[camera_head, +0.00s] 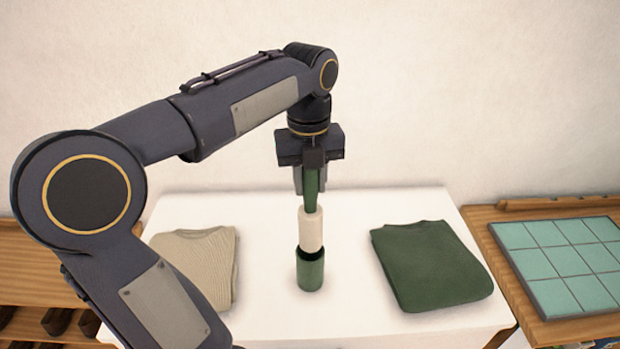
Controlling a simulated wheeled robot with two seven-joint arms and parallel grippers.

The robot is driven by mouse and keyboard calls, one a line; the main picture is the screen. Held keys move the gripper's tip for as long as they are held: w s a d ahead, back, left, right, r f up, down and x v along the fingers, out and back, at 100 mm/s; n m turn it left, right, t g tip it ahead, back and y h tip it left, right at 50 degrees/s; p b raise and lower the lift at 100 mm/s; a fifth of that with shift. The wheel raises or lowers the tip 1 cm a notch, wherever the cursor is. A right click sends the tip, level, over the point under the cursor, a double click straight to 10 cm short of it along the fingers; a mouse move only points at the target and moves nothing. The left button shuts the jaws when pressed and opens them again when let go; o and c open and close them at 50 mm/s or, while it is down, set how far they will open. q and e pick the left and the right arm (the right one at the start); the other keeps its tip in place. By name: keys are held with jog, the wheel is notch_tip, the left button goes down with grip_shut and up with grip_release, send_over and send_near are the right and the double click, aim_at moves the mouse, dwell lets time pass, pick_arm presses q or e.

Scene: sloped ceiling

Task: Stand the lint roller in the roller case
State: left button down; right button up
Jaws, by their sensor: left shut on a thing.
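The lint roller has a green handle (311,190) and a cream roll (311,231). My left gripper (310,185) points down and is shut on the lint roller by its green handle. The roller case (311,272) is a green cup standing on the white table (350,315). The roll's lower end is at the case's mouth and appears to be just inside it or right behind its rim; I cannot tell how deep it is. My right gripper does not show.
A folded beige knit sweater (205,262) lies left of the case, partly behind my left arm. A folded green sweater (432,265) lies to the right. A wooden table with a teal tiled panel (565,262) stands at the far right. The white table is clear around the case.

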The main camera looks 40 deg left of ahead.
aim_at(310, 216)
pick_arm(q)
jog(key=shift+f+b, duration=3.05)
jog(key=shift+f, duration=1.55)
jog(key=c, duration=1)
grip_release()
jog(key=shift+c, duration=0.2)
notch_tip(310, 216, up, 8)
jog(key=shift+f, duration=0.1)
